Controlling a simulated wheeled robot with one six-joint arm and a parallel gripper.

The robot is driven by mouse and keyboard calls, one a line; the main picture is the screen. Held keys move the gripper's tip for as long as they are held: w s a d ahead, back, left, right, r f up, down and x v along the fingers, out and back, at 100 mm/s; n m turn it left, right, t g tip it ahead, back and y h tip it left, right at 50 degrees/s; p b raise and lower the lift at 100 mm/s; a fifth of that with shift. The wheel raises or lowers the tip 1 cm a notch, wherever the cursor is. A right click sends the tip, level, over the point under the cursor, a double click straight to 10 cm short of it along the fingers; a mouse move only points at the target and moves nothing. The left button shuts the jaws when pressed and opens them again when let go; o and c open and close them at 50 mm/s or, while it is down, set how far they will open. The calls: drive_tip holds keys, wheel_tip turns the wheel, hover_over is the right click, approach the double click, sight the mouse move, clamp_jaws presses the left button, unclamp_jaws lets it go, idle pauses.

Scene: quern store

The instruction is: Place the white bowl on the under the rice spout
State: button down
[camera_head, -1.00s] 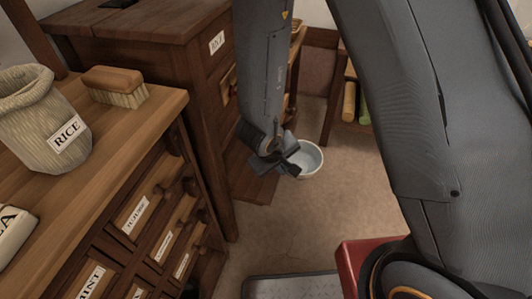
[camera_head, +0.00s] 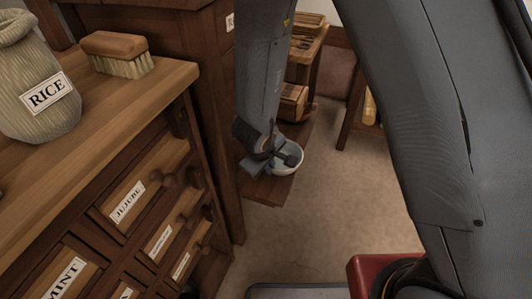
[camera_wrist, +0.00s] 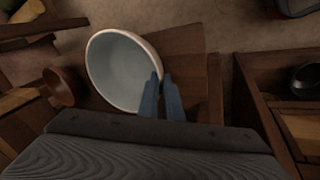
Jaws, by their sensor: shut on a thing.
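The white bowl (camera_head: 290,168) has a pale blue-grey inside and is partly hidden behind my gripper (camera_head: 272,160) in the head view. In the wrist view, the bowl (camera_wrist: 118,65) shows large, with its right rim between the two blue fingertips (camera_wrist: 163,95). My gripper is shut on that rim. The bowl appears over or beside a low wooden board (camera_head: 262,190); I cannot tell if they touch. A labelled wooden cabinet (camera_head: 200,50) stands to its left, its label partly hidden by my arm. I cannot clearly make out the rice spout.
A drawer chest (camera_head: 150,130) fills the left, with a brush (camera_head: 115,52) and a sack labelled RICE (camera_head: 40,85) on top. Wooden shelving (camera_head: 300,60) stands behind the bowl. Another wooden stand (camera_head: 358,115) is to the right. The floor (camera_head: 310,215) in front is clear.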

sight(281, 160)
drive_tip(key=w, duration=0.2)
drive_tip(key=w+a, duration=0.1)
drive_tip(key=w, duration=0.5)
drive_tip(key=shift+w+a+p, duration=0.15)
drive_tip(key=shift+p, duration=0.25)
drive_tip(key=shift+w+f, duration=0.2)
wheel_tip(281, 160, down, 3)
drive_tip(key=b, duration=0.3)
drive_tip(key=shift+f, duration=0.1)
drive_tip(key=c, duration=1.9)
unclamp_jaws()
drive_tip(key=shift+s+f, duration=0.1)
drive_tip(key=shift+c, duration=0.2)
